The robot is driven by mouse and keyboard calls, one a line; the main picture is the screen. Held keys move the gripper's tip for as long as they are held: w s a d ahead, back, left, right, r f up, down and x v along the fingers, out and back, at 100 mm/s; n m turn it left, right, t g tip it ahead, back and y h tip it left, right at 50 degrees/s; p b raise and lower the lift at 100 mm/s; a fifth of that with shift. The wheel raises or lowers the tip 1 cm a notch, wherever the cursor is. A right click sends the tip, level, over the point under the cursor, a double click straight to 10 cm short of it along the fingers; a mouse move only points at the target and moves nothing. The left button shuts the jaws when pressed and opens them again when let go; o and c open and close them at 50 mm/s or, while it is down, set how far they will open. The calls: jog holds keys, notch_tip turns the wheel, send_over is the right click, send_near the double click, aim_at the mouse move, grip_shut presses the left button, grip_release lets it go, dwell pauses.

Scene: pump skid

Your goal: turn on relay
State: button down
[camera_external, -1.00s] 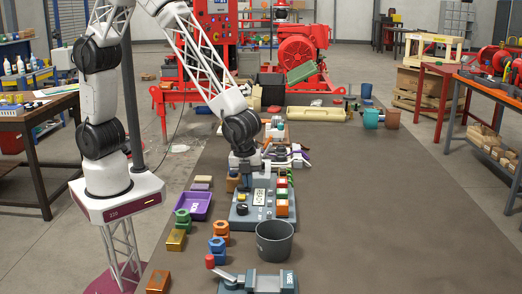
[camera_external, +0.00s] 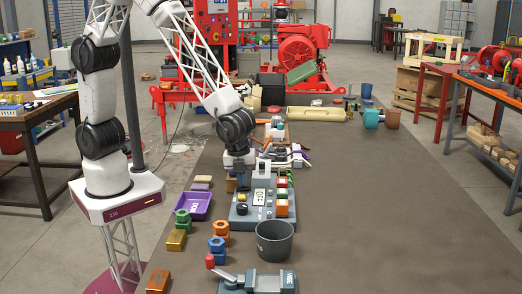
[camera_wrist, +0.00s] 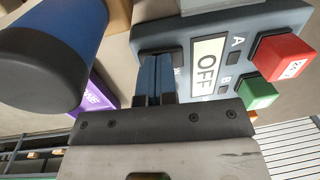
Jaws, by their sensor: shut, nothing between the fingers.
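The grey control panel (camera_external: 262,216) stands on the bench below my gripper. In the wrist view the panel (camera_wrist: 195,25) shows a display (camera_wrist: 208,66) reading OFF, indicators marked A and B, a red button (camera_wrist: 283,56) and a green button (camera_wrist: 257,92). In the outside view my gripper (camera_external: 243,187) is at the panel's upper left. No part labelled relay is readable.
A purple tray (camera_external: 194,206) lies left of the panel. A dark grey bucket (camera_external: 274,241) stands in front of it, with a vise (camera_external: 262,281) nearer. Blue and orange blocks (camera_external: 219,240) stand at the front left. The bench right of the panel is clear.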

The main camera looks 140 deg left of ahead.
aim_at(237, 187)
jog(key=shift+r, duration=0.15)
notch_tip(237, 187, up, 14)
jog(key=s+d, duration=0.1)
jog(key=shift+s+d+f, duration=0.2)
dwell(0.7)
dwell(0.3)
jog(key=shift+w+a+t, duration=0.3)
jog(key=shift+w+a, duration=0.15)
jog(key=shift+w, duration=0.1)
jog(key=shift+f, duration=0.15)
jog(key=f, duration=0.4)
jog(key=w+a+f, duration=0.1)
jog(key=f, duration=0.8)
jog(key=shift+w+a+f, duration=0.15)
jog(key=shift+f, duration=0.15)
